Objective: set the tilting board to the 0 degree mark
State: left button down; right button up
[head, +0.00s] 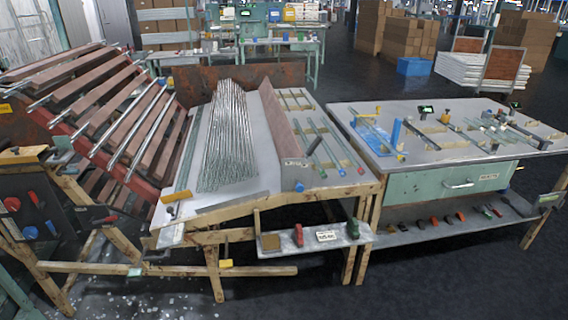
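The tilting board (205,115) is the pale left part of the middle bench. It appears to slope down toward its left edge, and its front edge stands at an angle to the timber frame below. A dense bundle of glass tubes (227,140) lies on it. A yellow-handled piece (177,196) sits at its front left corner, and a grey metal strip (232,201) lies along its front. A brown upright divider (284,130) borders the board on the right. No degree mark can be read at this size. Neither of my grippers is in view.
A slatted rack (120,120) with long tubes leans at the left, beside a dark tool panel (35,215). A small shelf (330,236) juts from the bench front. A second bench (440,145) with fixtures stands right. Dark floor in front is mostly clear.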

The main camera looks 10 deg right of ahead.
aim_at(286, 147)
jog(key=i+l, duration=0.55)
jog(key=i, duration=0.15)
jog(key=i+l, duration=0.55)
jog(key=i+u, duration=0.05)
jog(key=i, duration=0.05)
